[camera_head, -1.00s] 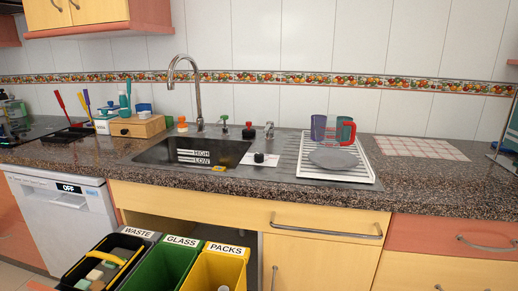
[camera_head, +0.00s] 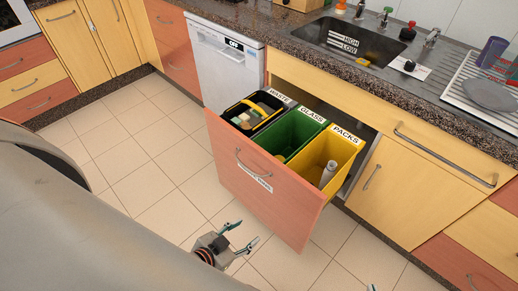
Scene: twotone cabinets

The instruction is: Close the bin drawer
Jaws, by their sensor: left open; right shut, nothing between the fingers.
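The bin drawer (camera_head: 262,200) is pulled well out from under the sink counter. It has a salmon front panel, a curved metal handle (camera_head: 252,176) and a small label. Inside are a black waste bin (camera_head: 240,108), a green glass bin (camera_head: 284,140) and a yellow packs bin (camera_head: 342,157). My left gripper (camera_head: 249,232) is open and empty, low in front of the drawer front and apart from it in the picture. Only a fingertip of my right gripper (camera_head: 372,287) shows at the bottom edge; it is shut and empty.
A white dishwasher (camera_head: 225,68) stands left of the drawer. A yellow cabinet door (camera_head: 400,185) is to its right. The counter edge (camera_head: 370,80) runs above. The tiled floor (camera_head: 140,145) in front is clear. My grey body covers the lower left.

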